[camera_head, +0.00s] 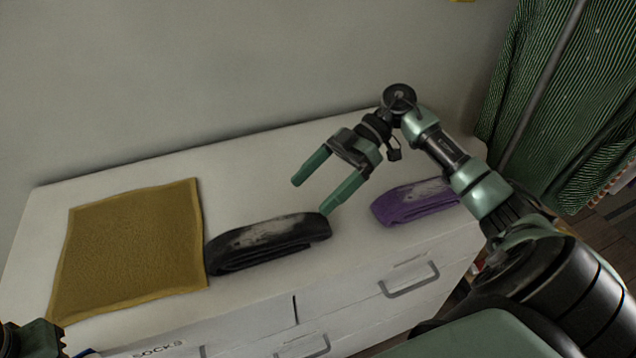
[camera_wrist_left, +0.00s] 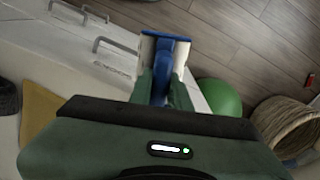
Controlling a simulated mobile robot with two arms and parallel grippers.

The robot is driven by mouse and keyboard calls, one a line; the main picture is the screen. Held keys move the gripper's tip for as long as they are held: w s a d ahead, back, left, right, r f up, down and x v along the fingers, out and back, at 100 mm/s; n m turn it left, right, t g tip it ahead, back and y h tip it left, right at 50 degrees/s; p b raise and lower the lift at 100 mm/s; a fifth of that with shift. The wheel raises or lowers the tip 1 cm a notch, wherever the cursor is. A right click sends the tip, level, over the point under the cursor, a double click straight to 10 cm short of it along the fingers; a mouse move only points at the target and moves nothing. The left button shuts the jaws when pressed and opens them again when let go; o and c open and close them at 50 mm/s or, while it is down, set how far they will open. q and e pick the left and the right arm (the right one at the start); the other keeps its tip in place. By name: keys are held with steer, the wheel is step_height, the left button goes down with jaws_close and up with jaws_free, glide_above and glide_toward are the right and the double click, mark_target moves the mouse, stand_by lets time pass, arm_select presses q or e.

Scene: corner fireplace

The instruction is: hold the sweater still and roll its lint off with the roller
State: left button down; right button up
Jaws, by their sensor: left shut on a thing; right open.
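A folded black garment (camera_head: 268,242) with a pale patch of lint on top lies on the white dresser. A folded purple garment (camera_head: 415,202), also with pale lint, lies to its right. I cannot tell which is the sweater. My right gripper (camera_head: 319,194) is open and empty above the dresser, its fingers pointing left over and just behind the black garment's right end. In the left wrist view, my left gripper (camera_wrist_left: 162,88) is shut on a blue and white tool, seemingly the roller (camera_wrist_left: 166,48). The roller's lower part is hidden by the gripper.
A mustard cloth (camera_head: 135,245) lies flat on the dresser's left side. The dresser (camera_head: 240,190) has drawers with handles in front. A green striped curtain (camera_head: 555,90) hangs at the right. The left wrist view shows a green ball (camera_wrist_left: 220,97) and a wicker basket (camera_wrist_left: 290,125) on the floor.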

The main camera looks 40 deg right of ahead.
mark_target(282, 221)
steer(key=x, duration=1.1)
steer(key=shift+a, duration=0.1)
steer(key=c, duration=1.8)
steer(key=o, duration=1.9)
steer(key=shift+c, duration=0.2)
steer(key=c, duration=1.1)
